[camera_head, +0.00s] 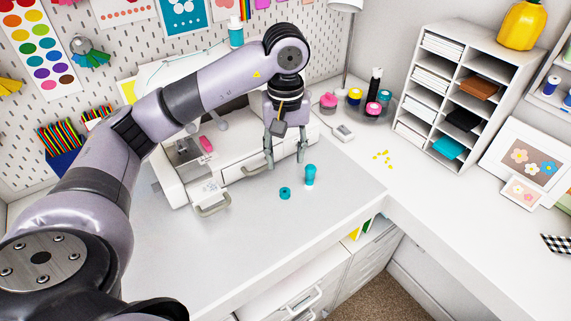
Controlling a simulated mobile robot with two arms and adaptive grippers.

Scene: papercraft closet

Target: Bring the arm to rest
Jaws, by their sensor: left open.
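My left arm reaches in from the left over the white corner desk. My left gripper (286,160) points down with its two fingers apart and nothing between them. It is in front of the white machine with drawers (240,165). A teal bottle-like item (310,176) stands upright on the desk just right of and below the fingertips, apart from them as far as I can tell. A small teal round piece (285,193) lies on the desk beside it. My right gripper is not in view.
Small jars (373,109) and a lamp (346,6) are at the back. Picture cards (525,155) are at right. The desk front (270,245) is clear.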

